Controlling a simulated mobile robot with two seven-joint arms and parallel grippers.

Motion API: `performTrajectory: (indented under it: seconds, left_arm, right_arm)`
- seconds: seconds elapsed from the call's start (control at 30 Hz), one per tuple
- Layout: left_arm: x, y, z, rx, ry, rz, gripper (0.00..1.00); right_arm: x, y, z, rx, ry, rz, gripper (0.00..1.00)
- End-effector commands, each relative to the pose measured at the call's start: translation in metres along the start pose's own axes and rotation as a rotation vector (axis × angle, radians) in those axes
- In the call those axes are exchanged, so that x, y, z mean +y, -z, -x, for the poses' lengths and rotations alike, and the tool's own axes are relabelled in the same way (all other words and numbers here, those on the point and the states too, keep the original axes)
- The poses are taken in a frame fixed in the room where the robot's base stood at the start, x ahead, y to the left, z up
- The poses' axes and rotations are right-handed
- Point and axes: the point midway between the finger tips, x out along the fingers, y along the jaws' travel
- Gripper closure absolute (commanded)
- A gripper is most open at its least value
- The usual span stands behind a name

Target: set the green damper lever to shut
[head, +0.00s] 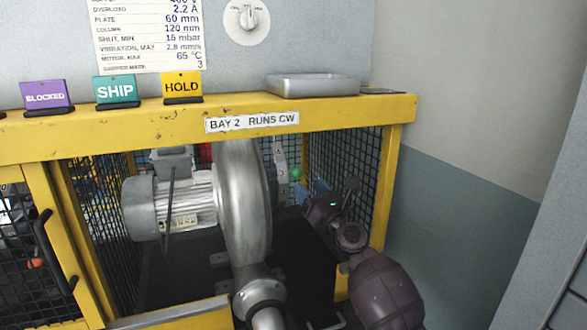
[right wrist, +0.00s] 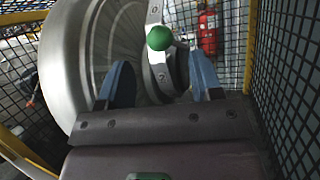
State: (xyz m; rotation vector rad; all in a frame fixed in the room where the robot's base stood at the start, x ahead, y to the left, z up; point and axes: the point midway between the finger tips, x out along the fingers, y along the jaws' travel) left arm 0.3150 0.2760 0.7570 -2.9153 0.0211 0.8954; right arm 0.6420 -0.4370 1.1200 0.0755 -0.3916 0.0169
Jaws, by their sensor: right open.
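The green damper lever knob (head: 296,173) is a small green ball behind the blower housing, inside the yellow-framed cage. The lever's arm is mostly hidden. My left gripper is out of view.
The grey blower housing (head: 240,195) and motor (head: 185,200) fill the bay left of my gripper. Black mesh (head: 345,150) and a yellow post (head: 384,190) stand close on the right. A yellow top beam (head: 150,127) runs above. A red extinguisher (right wrist: 207,32) stands beyond.

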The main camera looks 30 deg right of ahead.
Motion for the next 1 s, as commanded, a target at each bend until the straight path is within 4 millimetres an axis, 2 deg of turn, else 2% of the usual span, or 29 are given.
performTrajectory:
  seconds: [0.1,0.3,0.5,0.7,0.93,0.97,1.0]
  left_arm:
    - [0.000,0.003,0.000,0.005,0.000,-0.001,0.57]
    - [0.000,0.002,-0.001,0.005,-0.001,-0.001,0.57]
    - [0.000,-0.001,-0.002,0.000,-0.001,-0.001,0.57]
    - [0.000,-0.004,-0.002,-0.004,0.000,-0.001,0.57]
    - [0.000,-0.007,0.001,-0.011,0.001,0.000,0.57]
    - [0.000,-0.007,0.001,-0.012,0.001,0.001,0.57]
    - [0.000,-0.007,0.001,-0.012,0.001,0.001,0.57]
  right_arm:
    - [0.001,-0.002,-0.023,-0.003,-0.001,0.000,0.41]
    - [0.000,-0.001,-0.056,-0.002,-0.001,0.002,0.41]
    - [0.000,0.000,-0.077,0.000,-0.001,0.003,0.41]
    - [0.000,0.000,-0.085,0.001,0.000,0.003,0.41]
    - [0.000,0.000,-0.085,0.000,0.000,0.003,0.41]
    - [0.000,0.000,-0.085,0.000,0.000,0.003,0.42]
    - [0.000,0.000,-0.085,0.000,0.000,0.003,0.48]
